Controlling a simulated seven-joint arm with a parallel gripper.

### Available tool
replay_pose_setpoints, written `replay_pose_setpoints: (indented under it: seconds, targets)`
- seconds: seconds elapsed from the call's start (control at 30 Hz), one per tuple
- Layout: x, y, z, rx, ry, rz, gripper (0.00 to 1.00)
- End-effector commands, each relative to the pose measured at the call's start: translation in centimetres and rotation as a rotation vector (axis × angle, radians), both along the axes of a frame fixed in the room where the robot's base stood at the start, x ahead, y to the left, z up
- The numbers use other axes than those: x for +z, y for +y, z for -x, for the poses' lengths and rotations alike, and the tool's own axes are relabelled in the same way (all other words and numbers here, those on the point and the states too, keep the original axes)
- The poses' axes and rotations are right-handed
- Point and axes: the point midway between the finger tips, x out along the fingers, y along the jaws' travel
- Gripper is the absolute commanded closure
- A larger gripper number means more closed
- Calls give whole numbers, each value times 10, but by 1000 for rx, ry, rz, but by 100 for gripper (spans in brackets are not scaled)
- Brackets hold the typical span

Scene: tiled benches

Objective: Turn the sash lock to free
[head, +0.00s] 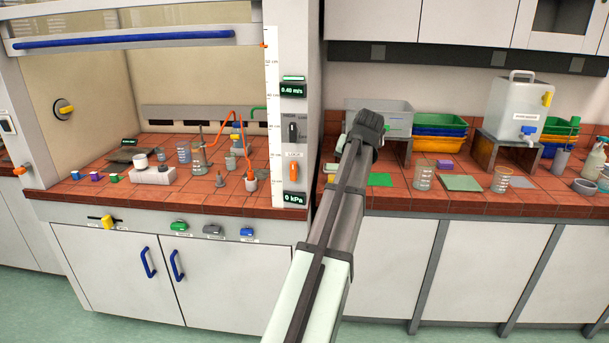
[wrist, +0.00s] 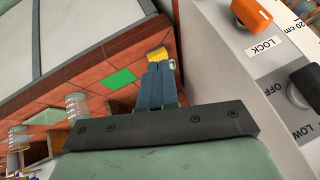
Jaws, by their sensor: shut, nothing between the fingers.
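The sash lock is an orange knob (head: 294,170) below the LOCK label on the fume hood's right post. In the wrist view the orange knob (wrist: 252,12) is at the upper right, above its LOCK label. Its exact setting is hard to read. My gripper (wrist: 160,68) has its blue-grey fingers together and empty, left of the post and apart from the knob. In the head view my arm rises in front of the right bench, and the fingers are hidden. The sash (head: 215,36) is raised, with a blue bar handle.
Beakers and a green mat (head: 379,179) lie on the right bench. Glassware stands inside the hood.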

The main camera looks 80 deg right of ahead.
Motion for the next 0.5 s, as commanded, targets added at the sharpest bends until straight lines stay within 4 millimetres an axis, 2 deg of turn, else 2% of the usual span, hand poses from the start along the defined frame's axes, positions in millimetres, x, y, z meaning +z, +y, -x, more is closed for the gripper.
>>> replay_pose_setpoints:
  seconds: [0.03,0.13,0.27,0.4,0.5]
  targets:
    - [21,-12,-5,39,-26,1,100]
    - [24,-16,-21,134,-91,-38,100]
    - [24,-2,-38,239,-136,-73,100]
    - [21,6,-42,296,-128,-94,100]
    - [16,3,-45,301,-124,-89,100]
